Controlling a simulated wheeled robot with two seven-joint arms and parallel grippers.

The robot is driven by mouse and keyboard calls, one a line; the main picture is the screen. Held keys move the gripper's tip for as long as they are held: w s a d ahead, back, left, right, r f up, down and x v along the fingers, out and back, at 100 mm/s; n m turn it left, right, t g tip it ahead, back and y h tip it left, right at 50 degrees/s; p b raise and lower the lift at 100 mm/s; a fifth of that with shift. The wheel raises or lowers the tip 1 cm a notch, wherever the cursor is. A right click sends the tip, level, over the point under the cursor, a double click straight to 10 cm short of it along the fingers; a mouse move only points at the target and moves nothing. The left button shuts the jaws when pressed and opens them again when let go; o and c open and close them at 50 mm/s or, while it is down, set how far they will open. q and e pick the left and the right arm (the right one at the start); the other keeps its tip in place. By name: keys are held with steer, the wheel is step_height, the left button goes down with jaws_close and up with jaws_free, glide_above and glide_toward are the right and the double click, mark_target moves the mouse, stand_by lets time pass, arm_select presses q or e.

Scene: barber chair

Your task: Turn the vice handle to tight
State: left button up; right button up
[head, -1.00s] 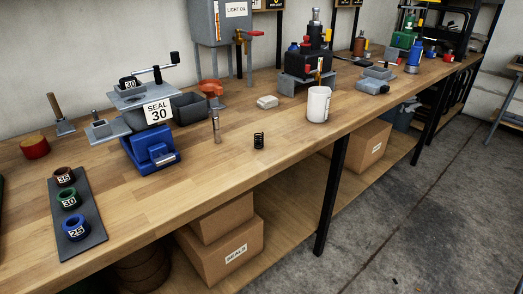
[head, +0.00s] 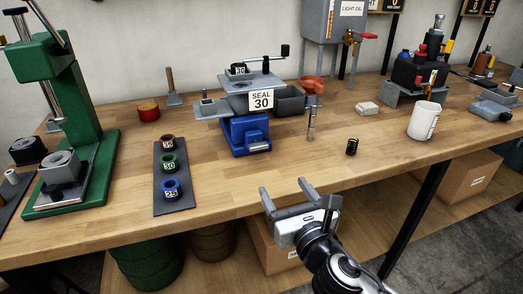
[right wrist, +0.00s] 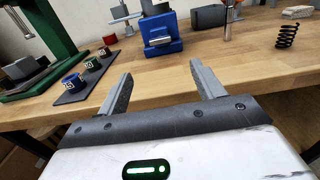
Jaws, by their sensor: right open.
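A crank handle (head: 270,57) with a black knob sticks up above the plate. A black ring marked 30 (head: 238,69) sits beside the crank. My right gripper (head: 284,188) is open and empty at the bench's front edge, well short of the vice. In the right wrist view the blue vice (right wrist: 160,35) lies beyond my open fingers (right wrist: 160,74). My left gripper is not in view.
A green press (head: 75,130) stands at left. A dark tray (head: 173,204) holds several numbered rings. A screwdriver-like tool (head: 311,124), a black spring (head: 352,146) and a white mug (head: 424,120) stand at right. The bench front before the vice is clear.

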mark_target(259, 148)
steer(key=b+x, duration=0.1)
steer(key=x, duration=1.4)
steer(key=shift+w+a, duration=0.1)
steer(key=shift+w, duration=0.05)
steer(key=c, duration=1)
